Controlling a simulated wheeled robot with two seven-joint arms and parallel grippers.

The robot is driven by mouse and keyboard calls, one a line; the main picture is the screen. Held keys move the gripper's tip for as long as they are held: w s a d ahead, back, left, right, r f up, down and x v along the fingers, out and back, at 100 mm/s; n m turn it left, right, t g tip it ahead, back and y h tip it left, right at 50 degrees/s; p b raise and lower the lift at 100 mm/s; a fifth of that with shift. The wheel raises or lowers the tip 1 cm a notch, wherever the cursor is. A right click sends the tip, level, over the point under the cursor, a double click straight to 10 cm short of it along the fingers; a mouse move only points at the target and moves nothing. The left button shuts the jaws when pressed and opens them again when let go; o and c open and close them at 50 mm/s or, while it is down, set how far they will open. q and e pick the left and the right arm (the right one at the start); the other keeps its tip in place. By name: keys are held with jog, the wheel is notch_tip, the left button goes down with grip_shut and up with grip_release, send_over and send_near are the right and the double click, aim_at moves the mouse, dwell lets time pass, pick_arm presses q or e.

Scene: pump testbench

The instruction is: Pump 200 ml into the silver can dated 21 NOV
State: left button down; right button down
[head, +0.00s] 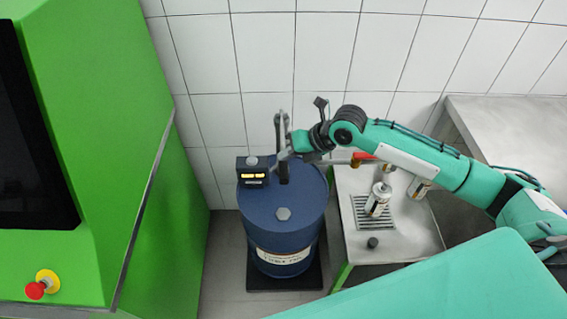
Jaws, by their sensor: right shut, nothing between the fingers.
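A blue drum (284,230) stands on the floor at the picture's centre. A pump with an upright grey lever (278,128) is on its top. A small dark meter (252,172) with lit yellow displays sits at the drum's upper left. A silver can (377,199) stands on a grate on the side table. Another silver can (419,188) stands to its right. Their dates are too small to read. My right gripper (287,157) is shut and empty above the drum, close by the pump; I cannot tell if it touches the lever. My left gripper is out of view.
The metal side table (405,243) holds a slotted grate (361,212) and a small black knob-like piece (373,242). A red-orange spout part (362,158) shows under my arm. A green cabinet (165,215) with a red button (35,290) fills the left. A grey bench (500,125) stands right.

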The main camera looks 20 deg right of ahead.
jog(key=shift+w+r+p, duration=0.2)
jog(key=shift+r+p, duration=1.35)
jog(key=shift+r, duration=0.95)
